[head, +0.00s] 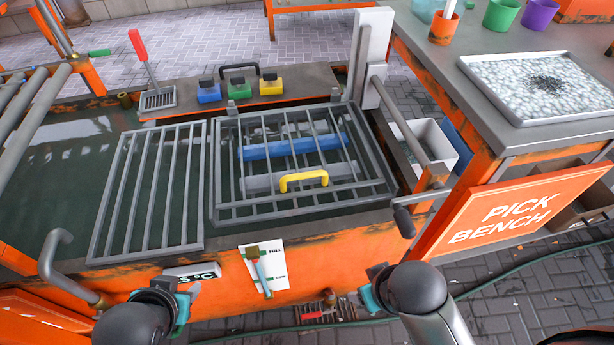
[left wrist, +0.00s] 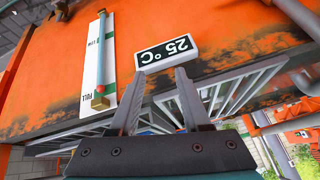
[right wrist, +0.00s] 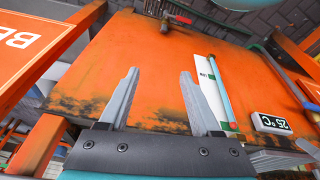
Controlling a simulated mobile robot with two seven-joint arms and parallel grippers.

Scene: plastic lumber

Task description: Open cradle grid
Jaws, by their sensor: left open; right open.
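The cradle grid (head: 262,188) is a grey barred lid with a yellow handle (head: 303,180) on its near side. It lies flat over a cradle in the dark water tank. A blue bar (head: 293,146) and grey pieces show between its bars. My left gripper (head: 188,300) is low in front of the tank's orange wall, apart from the grid. It is open and empty in the left wrist view (left wrist: 158,92). My right gripper (head: 360,292) is also low before the wall, below the handle. It is open and empty in the right wrist view (right wrist: 158,88).
A second grey grid (head: 150,190) lies left of the cradle. Blue, green and yellow blocks (head: 238,88) stand on the back ledge. A level gauge (head: 262,270) and a temperature plate (head: 192,272) are on the front wall. The pick bench (head: 470,70) stands at right.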

